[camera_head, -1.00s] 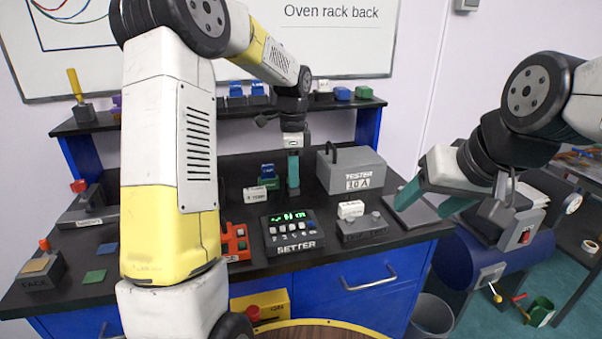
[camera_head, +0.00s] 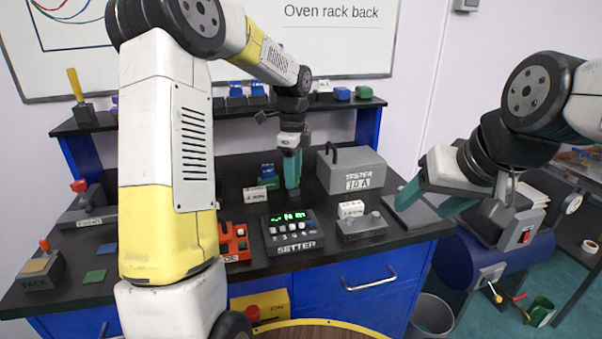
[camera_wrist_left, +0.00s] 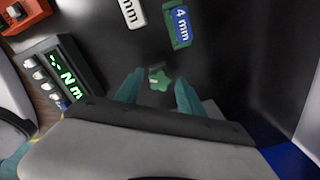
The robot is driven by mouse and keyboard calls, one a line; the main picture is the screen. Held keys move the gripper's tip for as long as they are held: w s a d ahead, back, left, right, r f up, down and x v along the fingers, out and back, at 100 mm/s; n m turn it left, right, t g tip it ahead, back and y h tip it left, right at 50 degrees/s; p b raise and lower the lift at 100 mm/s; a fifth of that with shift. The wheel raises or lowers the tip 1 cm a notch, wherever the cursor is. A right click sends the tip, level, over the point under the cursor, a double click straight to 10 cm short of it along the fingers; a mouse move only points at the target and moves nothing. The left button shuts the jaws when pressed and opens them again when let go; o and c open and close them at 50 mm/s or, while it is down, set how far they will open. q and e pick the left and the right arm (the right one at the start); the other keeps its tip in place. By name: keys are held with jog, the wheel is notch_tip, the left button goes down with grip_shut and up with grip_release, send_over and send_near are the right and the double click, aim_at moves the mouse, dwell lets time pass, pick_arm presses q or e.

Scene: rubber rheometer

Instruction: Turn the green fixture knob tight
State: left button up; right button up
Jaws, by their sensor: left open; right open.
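In the left wrist view the green knob (camera_wrist_left: 159,80), star-shaped with a pale mark, is on the dark bench between my left gripper's fingertips (camera_wrist_left: 156,88). The fingers are apart, with a visible gap on the knob's right side. In the head view my left gripper (camera_head: 291,172) points down at the bench, behind the setter box, and the knob cannot be made out there. The setter box (camera_head: 292,236) has a lit green display, which reads "N m" in the wrist view. My right gripper (camera_head: 428,197) is open and empty over the bench's right end.
A green block with a blue "4 mm" piece (camera_wrist_left: 180,26) and a white labelled block (camera_wrist_left: 131,12) stand near the knob. The grey tester box (camera_head: 351,172) is right of my left gripper.

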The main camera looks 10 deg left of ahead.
pick_arm(q)
jog(key=n, duration=0.4)
jog(key=shift+n, duration=0.4)
jog(key=n, duration=0.4)
jog(key=shift+n, duration=0.3)
jog(key=n, duration=0.4)
jog(key=shift+n, duration=0.3)
jog(key=n, duration=0.4)
grip_shut()
jog(key=m, duration=0.4)
